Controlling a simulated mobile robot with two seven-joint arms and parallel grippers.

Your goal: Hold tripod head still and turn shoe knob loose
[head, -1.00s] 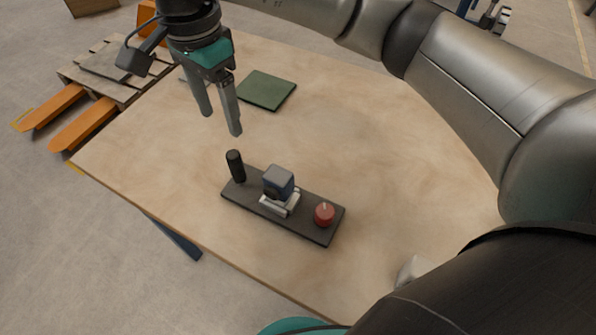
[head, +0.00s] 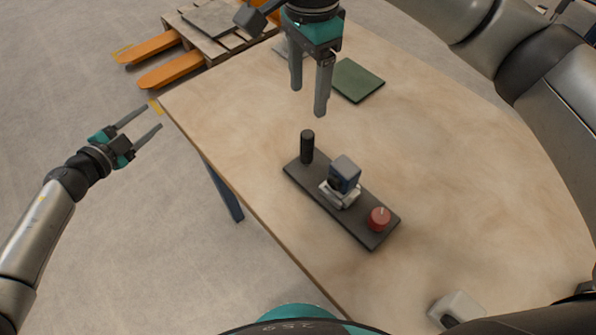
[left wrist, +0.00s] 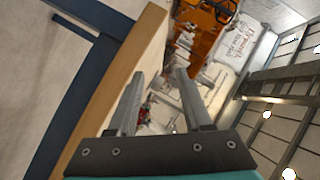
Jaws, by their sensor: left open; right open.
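The tripod head is a small blue-grey block (head: 345,173) on a pale clamp-like base (head: 339,196), mounted on a dark board (head: 360,228) on the table. A black upright handle (head: 307,147) stands at the board's far left end. A red round knob (head: 379,218) with a light mark on top sits at its near right end. I cannot tell which part is the shoe knob. My right gripper (head: 308,102) is open and empty, pointing down above and beyond the handle. My left gripper (head: 144,120) is open and empty, off the table's left edge; its fingers also show in the left wrist view (left wrist: 155,100).
The wooden table (head: 460,180) is mostly clear right of the board. A green flat pad (head: 357,80) lies behind. A light grey object (head: 458,310) sits at the near right edge. An orange pallet jack (head: 172,68) with a pallet stands on the floor beyond.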

